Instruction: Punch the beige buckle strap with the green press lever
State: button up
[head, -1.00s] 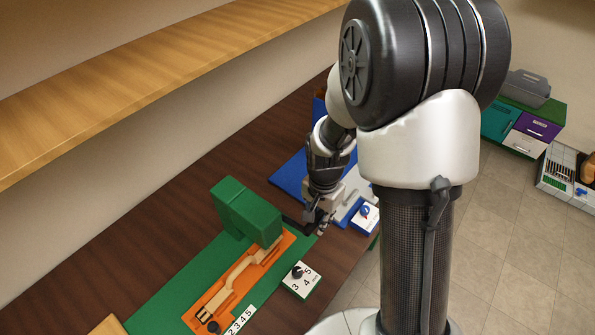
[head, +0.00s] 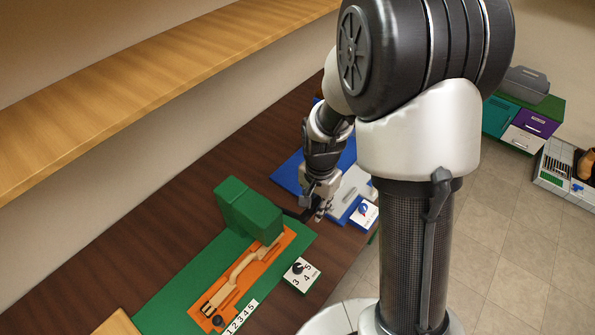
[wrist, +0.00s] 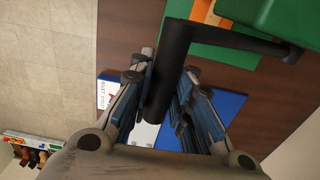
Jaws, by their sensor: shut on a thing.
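The green press (head: 250,210) stands on a green base (head: 165,302) on the brown bench. The beige buckle strap (head: 240,268) lies along an orange plate (head: 262,268), with its dark buckle at the near-left end and its other end running in under the press head. My gripper (head: 318,212) is to the right of the press, shut on the black lever handle (wrist: 172,60). In the wrist view the handle lies between my fingers (wrist: 164,85), and a black bar runs from it toward the green press body. The punching point is hidden.
A number strip (head: 241,316) and a dial block marked 3, 4, 5 (head: 300,274) sit beside the orange plate. A blue board with a grey piece (head: 350,188) lies beyond my gripper. A wooden shelf (head: 150,75) overhangs the bench at the back.

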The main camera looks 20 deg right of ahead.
jog(key=shift+o, duration=0.3)
jog(key=shift+w+a+r+p, duration=0.15)
jog(key=shift+r+p, duration=0.65)
jog(key=shift+r, duration=0.35)
jog(key=shift+w+a+r+p, duration=0.2)
jog(key=shift+r+p, duration=0.15)
jog(key=shift+r, duration=0.15)
jog(key=shift+w+a+r+p, duration=0.15)
jog(key=shift+w+r+p, duration=0.1)
jog(key=shift+r+p, duration=0.2)
jog(key=shift+w+a+r+p, duration=0.2)
jog(key=shift+r+p, duration=0.1)
jog(key=shift+r, duration=0.2)
jog(key=shift+w+a+r+p, duration=0.45)
jog(key=shift+w+r+p, duration=0.2)
jog(key=shift+r, duration=0.15)
jog(key=shift+o, duration=0.2)
jog(key=shift+w+a+r+p, duration=0.35)
jog(key=shift+w+r, duration=0.1)
jog(key=shift+w, duration=0.1)
jog(key=shift+w+a+r+p, duration=0.35)
jog(key=shift+w+r, duration=0.05)
jog(key=shift+w, duration=0.15)
jog(key=shift+o, duration=0.4)
jog(key=shift+w, duration=0.15)
jog(key=shift+o, duration=0.4)
jog(key=shift+a, duration=0.1)
jog(key=o, duration=0.6)
jog(key=shift+w+a, duration=0.1)
jog(key=shift+w, duration=0.05)
